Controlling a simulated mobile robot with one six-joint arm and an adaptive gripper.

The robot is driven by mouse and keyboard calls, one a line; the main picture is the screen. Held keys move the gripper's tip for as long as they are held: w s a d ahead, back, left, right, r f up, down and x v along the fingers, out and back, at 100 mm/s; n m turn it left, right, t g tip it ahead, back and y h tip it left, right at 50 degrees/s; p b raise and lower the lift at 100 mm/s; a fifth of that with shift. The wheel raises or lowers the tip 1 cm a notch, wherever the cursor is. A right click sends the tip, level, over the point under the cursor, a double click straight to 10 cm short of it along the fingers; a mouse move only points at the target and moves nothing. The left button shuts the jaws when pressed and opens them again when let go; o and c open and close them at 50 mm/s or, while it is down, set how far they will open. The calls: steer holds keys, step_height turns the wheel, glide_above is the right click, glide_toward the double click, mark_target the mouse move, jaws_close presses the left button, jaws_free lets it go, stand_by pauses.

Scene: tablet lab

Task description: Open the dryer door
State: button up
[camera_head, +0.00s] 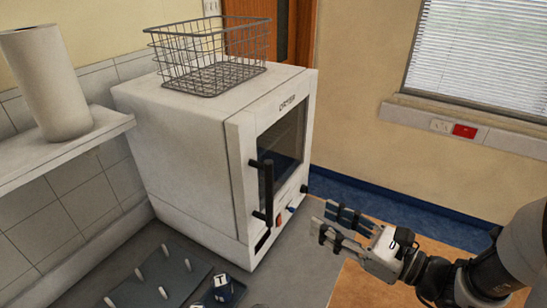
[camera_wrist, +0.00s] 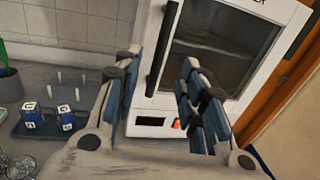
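The white dryer (camera_head: 180,145) stands on the counter, with its door (camera_head: 283,150) facing right in the head view. The door looks shut. It has a dark window and a black vertical bar handle (camera_head: 267,190) on its left side. In the wrist view the handle (camera_wrist: 163,48) is ahead, between and beyond the fingertips. My gripper (camera_head: 335,222) is open and empty, to the right of the handle and apart from it. In the wrist view the fingers of my gripper (camera_wrist: 158,75) are spread, with the dryer door (camera_wrist: 215,50) behind them.
A wire basket (camera_head: 208,60) sits on top of the dryer. A paper roll (camera_head: 45,85) stands on a wall shelf. Space right of the dryer front is clear.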

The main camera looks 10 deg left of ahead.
mark_target(272, 186)
steer(key=shift+m+t, duration=0.3)
steer(key=x, duration=1.7)
steer(key=shift+w, duration=0.1)
steer(key=shift+c, duration=0.2)
jaws_close()
